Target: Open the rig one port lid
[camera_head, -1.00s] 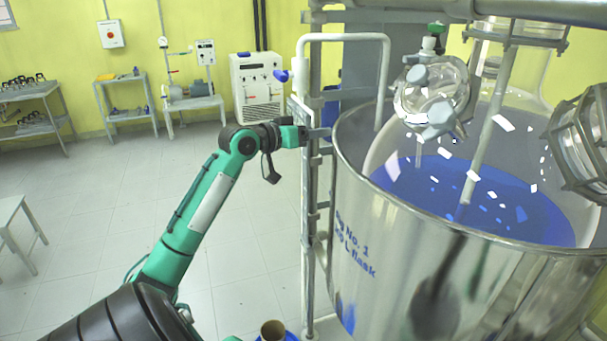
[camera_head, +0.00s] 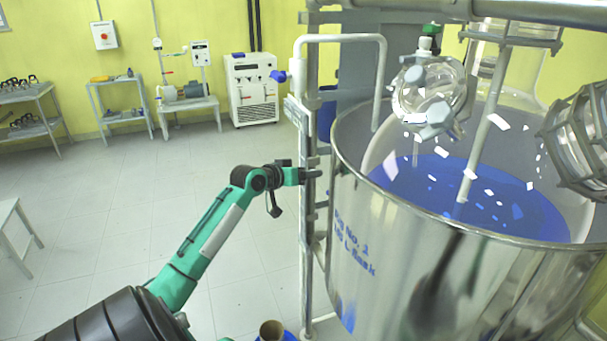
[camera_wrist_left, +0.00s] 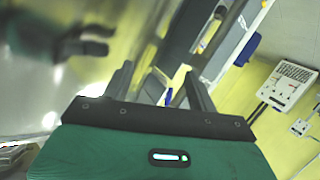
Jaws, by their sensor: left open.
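Rig one is a large shiny steel vessel (camera_head: 400,260) marked "No. 1", with a glass flask of blue liquid (camera_head: 500,200) inside. A clamped glass port (camera_head: 430,92) with a green-capped fitting (camera_head: 431,32) stands above the flask at its left. Another clamped glass port (camera_head: 580,140) is at the right edge. I cannot tell which part is the lid. My left gripper (camera_head: 314,175) is left of the vessel, beside the metal frame, below the ports. In the left wrist view its open fingers (camera_wrist_left: 162,85) have no object visibly held between them. My right gripper is out of view.
An upright metal frame (camera_head: 307,215) with a bent pipe (camera_head: 340,38) stands close to my left gripper and the vessel. A brown-topped container (camera_head: 271,329) is at the bottom edge. The tiled floor (camera_head: 120,220) at left is mostly clear.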

